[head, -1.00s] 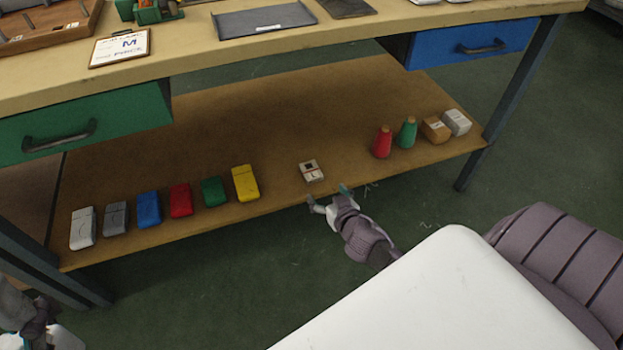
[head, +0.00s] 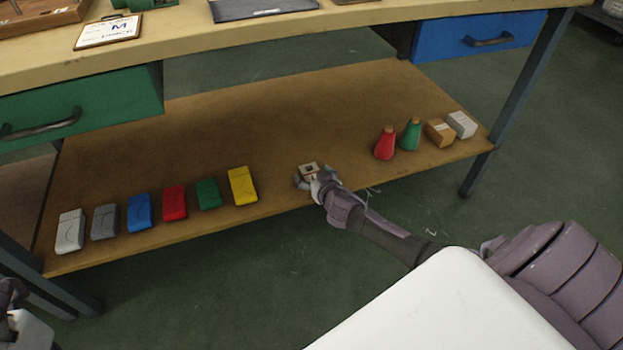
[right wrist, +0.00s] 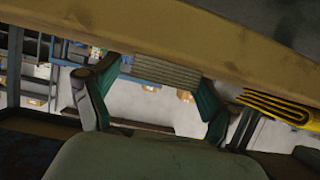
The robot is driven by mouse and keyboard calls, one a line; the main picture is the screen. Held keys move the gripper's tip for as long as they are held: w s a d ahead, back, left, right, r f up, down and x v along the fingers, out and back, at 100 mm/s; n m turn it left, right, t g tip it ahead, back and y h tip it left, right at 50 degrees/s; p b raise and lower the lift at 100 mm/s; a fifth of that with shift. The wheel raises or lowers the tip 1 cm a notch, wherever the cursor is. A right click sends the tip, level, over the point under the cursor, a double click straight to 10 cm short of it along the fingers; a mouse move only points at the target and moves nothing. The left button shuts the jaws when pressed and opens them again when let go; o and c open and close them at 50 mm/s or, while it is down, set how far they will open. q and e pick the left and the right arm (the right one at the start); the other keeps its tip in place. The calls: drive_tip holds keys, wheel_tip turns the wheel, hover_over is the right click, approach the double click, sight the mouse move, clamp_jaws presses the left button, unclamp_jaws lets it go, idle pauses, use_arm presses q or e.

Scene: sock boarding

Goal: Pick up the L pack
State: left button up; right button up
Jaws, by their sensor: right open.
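A small white pack (head: 308,168) with a dark and red mark lies by itself on the lower shelf, near its front edge. Its lettering is too small to read, so I cannot confirm it as the L pack. My right gripper (head: 313,180) is open at the pack, with its fingers on either side. In the right wrist view, which looks upside down, a pale ribbed block (right wrist: 166,72), apparently this pack, shows between the open fingers of the right gripper (right wrist: 155,85). I cannot tell whether they touch it. My left gripper is not visible.
On the shelf (head: 270,120), a row with a yellow pack (head: 242,186) and several other coloured packs lies to the left. A red cone (head: 385,143), a green cone (head: 411,134) and two small boxes (head: 440,132) stand right. The tabletop (head: 200,45) overhangs behind.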

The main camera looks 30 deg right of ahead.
drive_tip(key=shift+w, duration=0.1)
drive_tip(key=c, duration=1.2)
drive_tip(key=shift+r, duration=0.15)
